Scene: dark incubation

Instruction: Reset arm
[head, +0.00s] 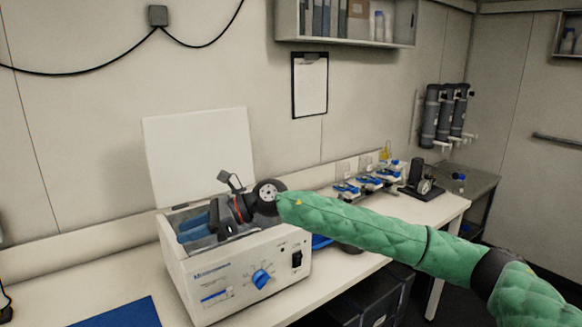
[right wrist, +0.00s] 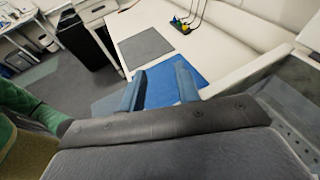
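My right arm comes in from the right in a green sleeve. Its dark right gripper (head: 192,228) is over the open top of a white box-shaped device (head: 237,284), with blue fingers pointing left. I cannot tell whether the fingers dip below the device's rim. The device's white lid (head: 199,150) stands raised behind it. In the right wrist view the two blue fingers of this gripper (right wrist: 160,86) are apart, with nothing held between them. My left gripper is not in view.
A blue mat (head: 122,314) lies left of the device. Small blue-and-white instruments (head: 369,181) and a black device (head: 421,188) stand at the bench's back right. A clipboard (head: 310,85) hangs on the wall below a shelf (head: 345,39). Dark drawers (head: 372,302) are under the bench.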

